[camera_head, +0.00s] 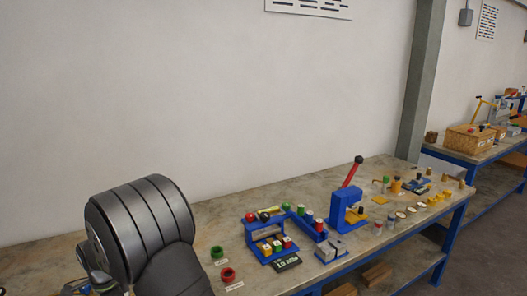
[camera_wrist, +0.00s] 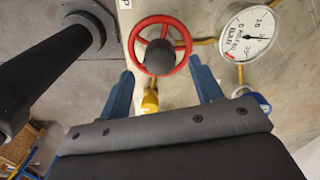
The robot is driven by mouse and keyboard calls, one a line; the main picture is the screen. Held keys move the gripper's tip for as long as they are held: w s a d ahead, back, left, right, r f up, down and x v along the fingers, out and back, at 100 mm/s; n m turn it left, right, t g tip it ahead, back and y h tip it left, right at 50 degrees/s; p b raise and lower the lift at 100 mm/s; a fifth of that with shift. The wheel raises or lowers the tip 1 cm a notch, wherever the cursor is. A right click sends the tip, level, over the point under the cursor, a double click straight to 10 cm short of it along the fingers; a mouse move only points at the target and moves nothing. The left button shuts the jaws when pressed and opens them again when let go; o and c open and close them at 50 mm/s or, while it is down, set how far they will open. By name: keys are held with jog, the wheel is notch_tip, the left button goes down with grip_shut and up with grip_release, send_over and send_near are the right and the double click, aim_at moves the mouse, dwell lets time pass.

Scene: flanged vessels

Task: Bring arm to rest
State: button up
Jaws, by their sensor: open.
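My gripper (camera_wrist: 161,72) shows in the wrist view as two blue fingers spread wide apart. It is open, with nothing held between the fingers. A red handwheel (camera_wrist: 187,42) with a dark hub lies beyond the fingertips, near the top middle of that view. I cannot tell how far it is from the fingers. In the head view my dark grey arm fills the lower left, and the gripper is not visible there.
A round white gauge (camera_wrist: 247,36) and a yellow fitting (camera_wrist: 150,101) show near the handwheel. In the head view, a long workbench (camera_head: 230,208) carries a blue press (camera_head: 341,208) with a red lever, a blue rack (camera_head: 263,250), green and red rings, and several small parts.

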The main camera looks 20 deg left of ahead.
jog(key=shift+f, duration=2.15)
notch_tip(320, 180, up, 17)
notch_tip(320, 180, down, 17)
jog(key=shift+f, duration=0.15)
jog(key=n, duration=1.3)
jog(key=shift+n, duration=2.3)
